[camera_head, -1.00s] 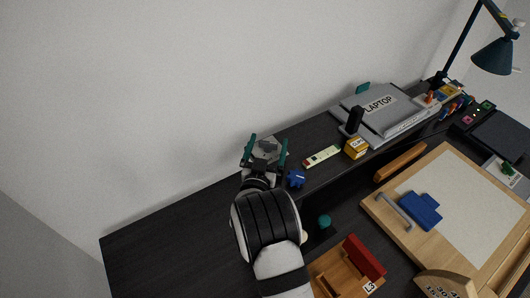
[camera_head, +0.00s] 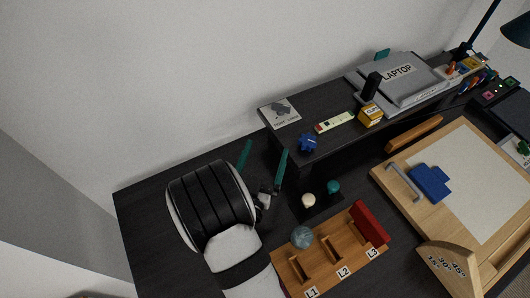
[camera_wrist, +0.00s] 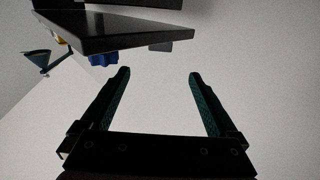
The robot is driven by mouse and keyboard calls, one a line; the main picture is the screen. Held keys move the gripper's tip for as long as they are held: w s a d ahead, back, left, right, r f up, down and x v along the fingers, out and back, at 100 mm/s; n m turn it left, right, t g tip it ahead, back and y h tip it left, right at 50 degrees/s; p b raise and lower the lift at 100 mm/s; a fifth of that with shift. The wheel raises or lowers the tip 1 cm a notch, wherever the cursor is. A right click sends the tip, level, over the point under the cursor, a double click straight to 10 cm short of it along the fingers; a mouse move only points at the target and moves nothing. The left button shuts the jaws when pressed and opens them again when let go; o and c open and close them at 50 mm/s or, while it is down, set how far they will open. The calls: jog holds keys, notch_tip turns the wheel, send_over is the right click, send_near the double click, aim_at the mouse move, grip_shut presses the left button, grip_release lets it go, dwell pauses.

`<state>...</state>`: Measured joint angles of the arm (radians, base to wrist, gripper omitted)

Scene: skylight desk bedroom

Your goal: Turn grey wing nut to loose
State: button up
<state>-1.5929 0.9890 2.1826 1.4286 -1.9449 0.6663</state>
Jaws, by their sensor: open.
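A dark grey winged piece, which looks like the wing nut (camera_head: 281,107), sits on a light square plate (camera_head: 292,119) at the left end of the raised black shelf. The plate's lettering is too small to read. My gripper (camera_head: 266,148) is open and empty, below and left of the plate in the head view, apart from it. In the wrist view both teal fingers stand wide apart with nothing between the fingertips (camera_wrist: 159,73). A dark grey shape (camera_wrist: 160,47) shows at the shelf edge there; I cannot tell if it is the wing nut.
On the shelf (camera_head: 340,104) stand a blue knob (camera_head: 308,142), a striped strip (camera_head: 335,122), a yellow box (camera_head: 371,115) and a laptop (camera_head: 398,80). A wooden lever block (camera_head: 335,262) and a drawing board (camera_head: 402,165) lie right. The desk's left part is bare.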

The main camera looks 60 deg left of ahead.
aim_at(281, 108)
jog(key=x, duration=1.5)
jog(key=shift+w+a+r, duration=0.1)
jog(key=shift+w+a, duration=0.1)
jog(key=shift+w, duration=0.05)
jog(key=c, duration=1.4)
jog(key=shift+w+n+g+y, duration=0.1)
jog(key=shift+n+g+y, duration=0.3)
jog(key=shift+n+g, duration=0.1)
jog(key=shift+n+g+y, duration=0.3)
jog(key=shift+g, duration=0.1)
jog(key=o, duration=1.4)
